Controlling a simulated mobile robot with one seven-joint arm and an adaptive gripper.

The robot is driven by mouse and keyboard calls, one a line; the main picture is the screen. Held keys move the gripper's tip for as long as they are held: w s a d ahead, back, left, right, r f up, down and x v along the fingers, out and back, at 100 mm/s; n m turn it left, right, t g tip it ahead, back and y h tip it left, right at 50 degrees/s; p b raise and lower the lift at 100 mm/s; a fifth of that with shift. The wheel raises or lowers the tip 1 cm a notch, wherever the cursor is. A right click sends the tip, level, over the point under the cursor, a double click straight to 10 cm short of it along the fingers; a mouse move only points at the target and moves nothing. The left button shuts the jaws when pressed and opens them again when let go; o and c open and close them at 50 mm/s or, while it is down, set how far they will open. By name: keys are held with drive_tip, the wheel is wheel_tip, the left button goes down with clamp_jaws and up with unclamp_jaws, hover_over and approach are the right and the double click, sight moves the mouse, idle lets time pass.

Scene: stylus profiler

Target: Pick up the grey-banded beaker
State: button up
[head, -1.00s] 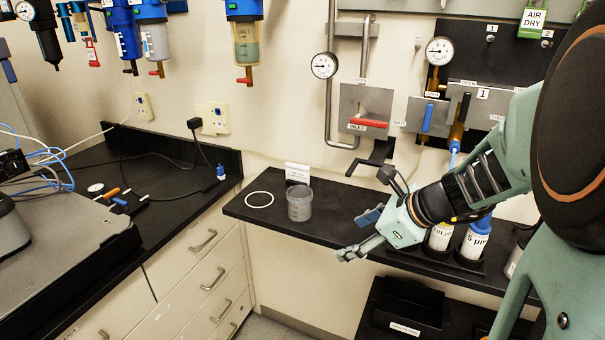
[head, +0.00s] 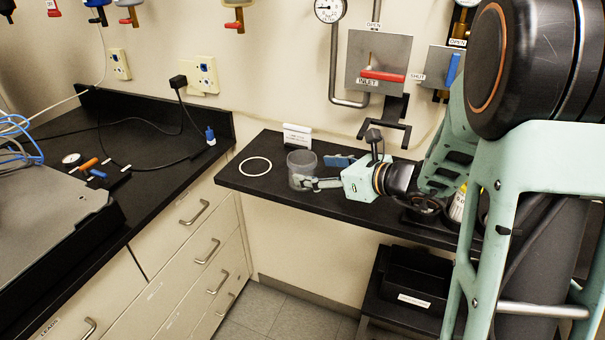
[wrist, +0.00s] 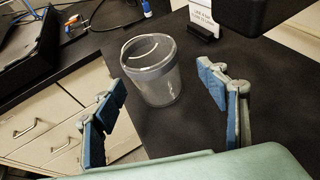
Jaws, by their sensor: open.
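The grey-banded beaker (head: 301,163) is a clear cup standing upright on the narrow black shelf. In the wrist view the beaker (wrist: 152,78) shows a grey band below its rim. My gripper (head: 322,172) is at the beaker's right in the head view, with one finger crossing in front of the beaker's lower part. In the wrist view my gripper (wrist: 165,92) is open, with its blue-padded fingers spread to the left and right. The beaker lies ahead, between the lines of the fingers, nearer the left one. I see no grip on it.
A white ring (head: 255,167) lies on the shelf left of the beaker. A small white sign (head: 297,136) stands behind it. The INLET panel with a red handle (head: 383,76) is on the wall above. The shelf's front edge is close to the beaker.

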sight(302, 172)
drive_tip(key=x, duration=0.5)
drive_tip(key=shift+s+a+f, duration=0.25)
drive_tip(key=shift+s+f, duration=0.05)
drive_tip(key=shift+f, duration=0.05)
drive_tip(key=c, duration=1.3)
